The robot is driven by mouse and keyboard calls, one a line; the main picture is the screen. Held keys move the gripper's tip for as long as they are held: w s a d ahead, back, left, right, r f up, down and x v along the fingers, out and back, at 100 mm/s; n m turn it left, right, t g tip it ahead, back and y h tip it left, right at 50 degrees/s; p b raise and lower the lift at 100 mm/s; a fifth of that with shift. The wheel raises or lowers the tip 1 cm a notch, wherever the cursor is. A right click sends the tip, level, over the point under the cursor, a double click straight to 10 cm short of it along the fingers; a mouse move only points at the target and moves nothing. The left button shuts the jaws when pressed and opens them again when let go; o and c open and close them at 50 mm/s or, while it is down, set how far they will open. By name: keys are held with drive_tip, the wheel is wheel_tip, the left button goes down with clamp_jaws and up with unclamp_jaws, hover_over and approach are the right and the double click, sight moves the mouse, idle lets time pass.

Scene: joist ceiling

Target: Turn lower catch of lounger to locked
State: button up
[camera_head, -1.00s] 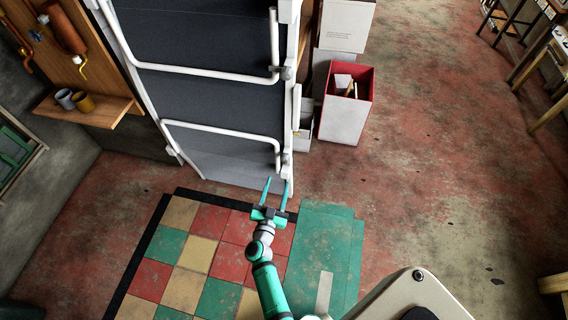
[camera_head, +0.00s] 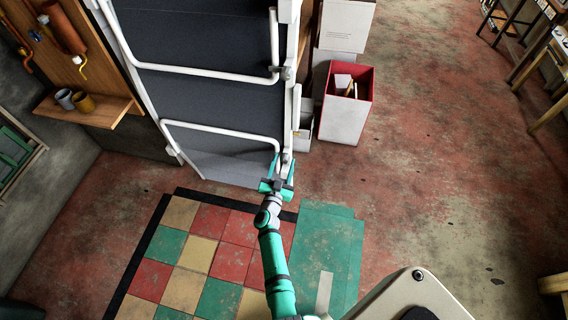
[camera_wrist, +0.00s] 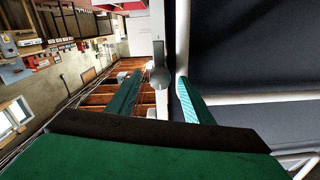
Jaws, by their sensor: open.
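The folded lounger (camera_head: 205,100) stands upright, with dark fabric and white tube frames. Its lower catch (camera_head: 285,160) is a small light-coloured piece on the right rail, at the end of the lower white tube loop. In the wrist view the catch (camera_wrist: 160,76) shows as a round grey knob on the white rail, between my fingers and ahead of them. My gripper (camera_head: 283,166) is open, with its green fingers at the height of the catch. The fingers also show in the wrist view (camera_wrist: 158,100), one on each side of the rail. I cannot tell whether they touch it.
A white box with a red rim (camera_head: 346,112) and pale cartons stand right of the lounger. A wooden shelf with cups (camera_head: 85,108) is on the left wall.

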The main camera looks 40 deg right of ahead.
drive_tip(key=c, duration=1.1)
drive_tip(key=shift+o, duration=0.4)
